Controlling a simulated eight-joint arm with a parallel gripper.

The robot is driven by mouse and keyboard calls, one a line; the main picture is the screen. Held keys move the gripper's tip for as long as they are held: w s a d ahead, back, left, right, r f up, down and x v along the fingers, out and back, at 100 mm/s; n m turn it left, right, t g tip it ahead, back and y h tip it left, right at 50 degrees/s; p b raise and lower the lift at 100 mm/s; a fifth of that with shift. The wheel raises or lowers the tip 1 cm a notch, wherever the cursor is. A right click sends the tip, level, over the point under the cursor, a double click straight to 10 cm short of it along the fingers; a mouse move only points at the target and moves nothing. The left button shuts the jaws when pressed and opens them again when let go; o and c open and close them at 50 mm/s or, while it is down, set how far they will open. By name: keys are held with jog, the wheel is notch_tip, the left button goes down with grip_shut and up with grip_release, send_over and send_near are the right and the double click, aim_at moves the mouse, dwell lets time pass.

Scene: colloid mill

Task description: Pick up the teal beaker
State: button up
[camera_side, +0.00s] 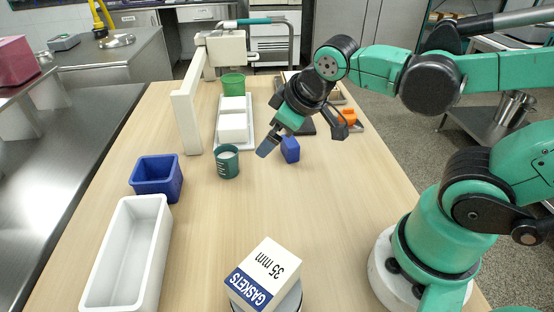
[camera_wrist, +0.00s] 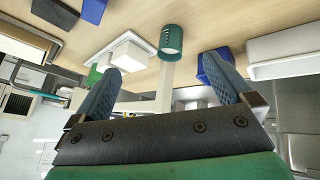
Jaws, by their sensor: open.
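The teal beaker (camera_side: 228,163) stands upright on the wooden table, with pale marks on its side and a pale inside. It also shows in the wrist view (camera_wrist: 171,37), above and between my two fingers. My gripper (camera_side: 264,150) hangs tilted to the right of the beaker and above the table, apart from it. In the wrist view the blue-grey fingers of my gripper (camera_wrist: 162,64) are spread wide with nothing between them.
A blue block (camera_side: 290,150) is close right of my gripper. White boxes (camera_side: 233,127) on a tray and a green cup (camera_side: 233,82) stand behind the beaker. A blue bin (camera_side: 156,178), a white bin (camera_side: 126,255) and a gaskets box (camera_side: 265,275) are nearer. The table's middle is clear.

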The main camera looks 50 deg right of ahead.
jog(key=w+f+n+h, duration=0.35)
jog(key=w+n, duration=0.35)
jog(key=n, duration=0.4)
jog(key=n+t+h, duration=0.2)
jog(key=n+h, duration=0.2)
jog(key=n, duration=0.7)
send_near(227, 150)
jog(key=x, duration=0.4)
jog(key=shift+r, duration=0.1)
jog(key=shift+f+n+h, duration=0.25)
jog(key=shift+f+n, duration=0.1)
jog(key=shift+n, duration=0.45)
jog(key=shift+x, duration=2.7)
jog(key=c, duration=1.4)
jog(key=shift+r, duration=0.15)
